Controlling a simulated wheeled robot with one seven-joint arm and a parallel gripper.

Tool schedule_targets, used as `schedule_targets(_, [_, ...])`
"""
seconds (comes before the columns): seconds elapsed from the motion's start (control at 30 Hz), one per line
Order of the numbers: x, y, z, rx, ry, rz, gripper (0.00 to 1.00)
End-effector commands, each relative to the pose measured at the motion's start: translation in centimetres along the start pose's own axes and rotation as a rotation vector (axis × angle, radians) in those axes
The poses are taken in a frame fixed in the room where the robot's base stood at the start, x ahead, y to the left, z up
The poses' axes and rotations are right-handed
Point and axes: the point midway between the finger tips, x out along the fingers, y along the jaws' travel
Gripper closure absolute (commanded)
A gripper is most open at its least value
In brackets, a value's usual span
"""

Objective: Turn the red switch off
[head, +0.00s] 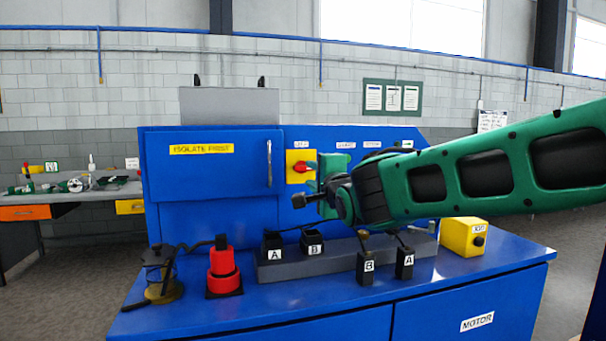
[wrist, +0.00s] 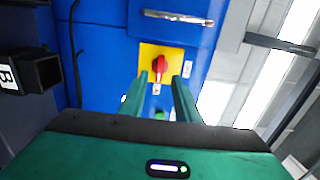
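The red switch (head: 301,168) is a rotary knob on a yellow plate (head: 291,177) on the front of the blue cabinet. In the wrist view the red switch (wrist: 160,66) shows just beyond my fingertips, between the lines of the two green fingers. My gripper (head: 317,180) is close to the right of the switch in the head view, partly hidden by my own wrist. In the wrist view my gripper (wrist: 167,78) is open, with a clear gap between its fingers and nothing in it. I cannot tell whether a finger touches the knob.
A metal door handle (head: 269,163) is left of the switch. Below, the blue bench (head: 240,320) carries a lantern (head: 160,275), a red-and-black device (head: 223,270), black connectors labelled A and B on a grey block (head: 335,258), and a yellow box (head: 464,237).

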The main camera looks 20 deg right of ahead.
Motion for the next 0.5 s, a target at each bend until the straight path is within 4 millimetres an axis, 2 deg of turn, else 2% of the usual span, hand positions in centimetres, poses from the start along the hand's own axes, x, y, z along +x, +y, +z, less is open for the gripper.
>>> schedule_targets(0.2, [3.9, 0.1, -0.5, -0.001, 0.007, 0.003, 0.7])
schedule_targets(0.5, [7.3, 0.1, -0.7, -0.002, 0.008, 0.002, 0.7])
